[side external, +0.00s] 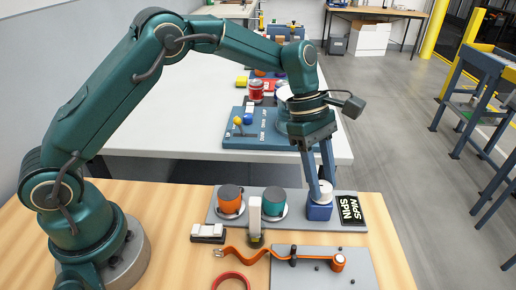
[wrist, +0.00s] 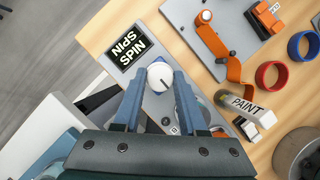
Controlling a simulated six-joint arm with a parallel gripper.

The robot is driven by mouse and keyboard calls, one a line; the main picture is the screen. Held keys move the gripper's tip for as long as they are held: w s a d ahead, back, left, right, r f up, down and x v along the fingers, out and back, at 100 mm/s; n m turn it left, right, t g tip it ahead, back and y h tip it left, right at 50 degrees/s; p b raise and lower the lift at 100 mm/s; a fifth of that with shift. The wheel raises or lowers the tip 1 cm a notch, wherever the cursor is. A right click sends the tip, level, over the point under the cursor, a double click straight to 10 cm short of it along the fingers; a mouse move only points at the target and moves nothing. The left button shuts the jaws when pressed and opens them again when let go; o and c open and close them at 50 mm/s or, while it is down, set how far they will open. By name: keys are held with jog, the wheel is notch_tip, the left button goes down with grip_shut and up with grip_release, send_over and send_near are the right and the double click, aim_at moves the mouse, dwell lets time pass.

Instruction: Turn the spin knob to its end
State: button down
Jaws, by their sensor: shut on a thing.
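The spin knob is a white round cap (side external: 322,188) on a square blue base (side external: 319,211), at the right end of a grey panel. In the wrist view the knob (wrist: 160,74) shows a dark pointer line slanting toward the lower right. A black plate reading SPIN (side external: 350,209) lies beside it; it also shows in the wrist view (wrist: 127,46). My gripper (side external: 321,184) reaches down from above and is shut on the knob, one finger on each side. In the wrist view both fingers (wrist: 159,78) flank the cap; parts of the base are hidden behind them.
Left of the knob, the panel (side external: 214,214) carries an orange-sided (side external: 230,206) and a teal-sided dial (side external: 274,207). An orange strap (side external: 285,257) crosses a front plate (side external: 355,280). A red ring (wrist: 271,76) lies nearby.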

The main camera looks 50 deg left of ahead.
jog(key=shift+w+m+g, duration=0.15)
jog(key=shift+m+g, duration=0.75)
jog(key=shift+m, duration=1.4)
jog(key=shift+m+y, duration=0.3)
jog(key=shift+m, duration=0.3)
jog(key=shift+c, duration=2.3)
grip_release()
jog(key=shift+n, duration=0.3)
